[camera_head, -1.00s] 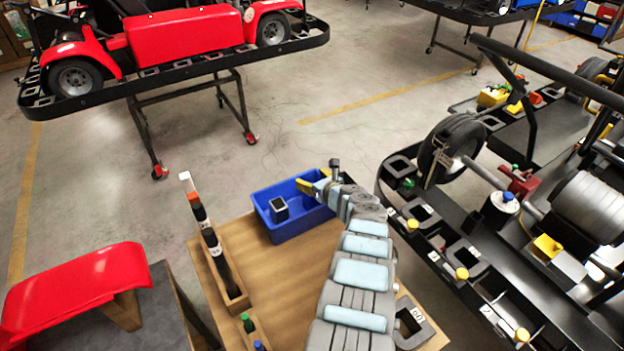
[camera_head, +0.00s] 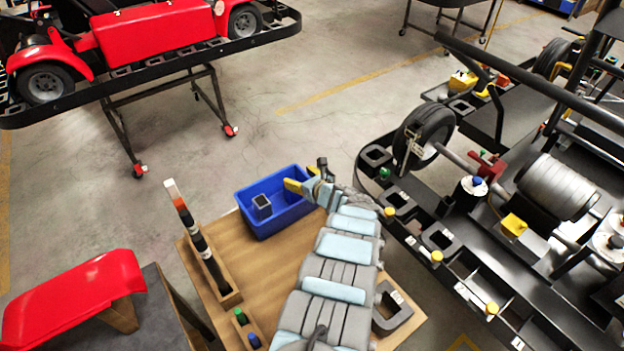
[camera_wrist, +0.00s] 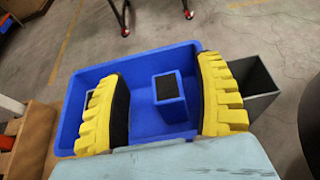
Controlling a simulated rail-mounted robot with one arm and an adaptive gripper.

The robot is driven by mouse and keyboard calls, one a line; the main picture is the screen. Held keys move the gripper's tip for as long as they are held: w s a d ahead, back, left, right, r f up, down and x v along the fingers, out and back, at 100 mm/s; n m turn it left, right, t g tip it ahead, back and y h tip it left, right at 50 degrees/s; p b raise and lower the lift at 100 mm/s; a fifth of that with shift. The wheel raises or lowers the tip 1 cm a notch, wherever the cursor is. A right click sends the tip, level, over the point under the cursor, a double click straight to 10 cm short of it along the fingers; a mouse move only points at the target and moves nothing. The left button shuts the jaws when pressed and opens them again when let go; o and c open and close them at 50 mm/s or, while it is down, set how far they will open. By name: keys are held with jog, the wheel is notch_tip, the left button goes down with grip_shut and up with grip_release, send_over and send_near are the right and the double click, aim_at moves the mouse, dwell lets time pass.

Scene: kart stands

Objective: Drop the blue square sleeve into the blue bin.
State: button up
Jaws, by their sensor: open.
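The blue bin (camera_head: 263,231) stands at the far end of the wooden table, and it also shows in the wrist view (camera_wrist: 72,115). The blue square sleeve (camera_wrist: 168,100), with a dark square opening, shows inside the bin's outline between my fingers. Gaps show on both sides of it; I cannot tell whether it rests on the bin floor. My gripper (camera_wrist: 163,76) is open, its yellow fingers over the bin. In the head view my gripper (camera_head: 297,186) is at the bin's right part. A second pale-rimmed sleeve (camera_head: 262,205) sits in the bin's left part.
A wooden rack with a stack of dark and coloured pieces (camera_head: 207,254) stands left of my arm. A grey U-shaped part (camera_head: 393,312) lies right of it. A kart stand with a wheel (camera_head: 424,134) is close on the right. A grey open box (camera_wrist: 257,85) adjoins the bin.

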jog(key=v, duration=0.3)
jog(key=shift+d+r+p, duration=0.1)
jog(key=shift+r+p, duration=0.05)
jog(key=shift+p, duration=0.15)
jog(key=shift+v, duration=2.1)
jog(key=shift+s, duration=0.1)
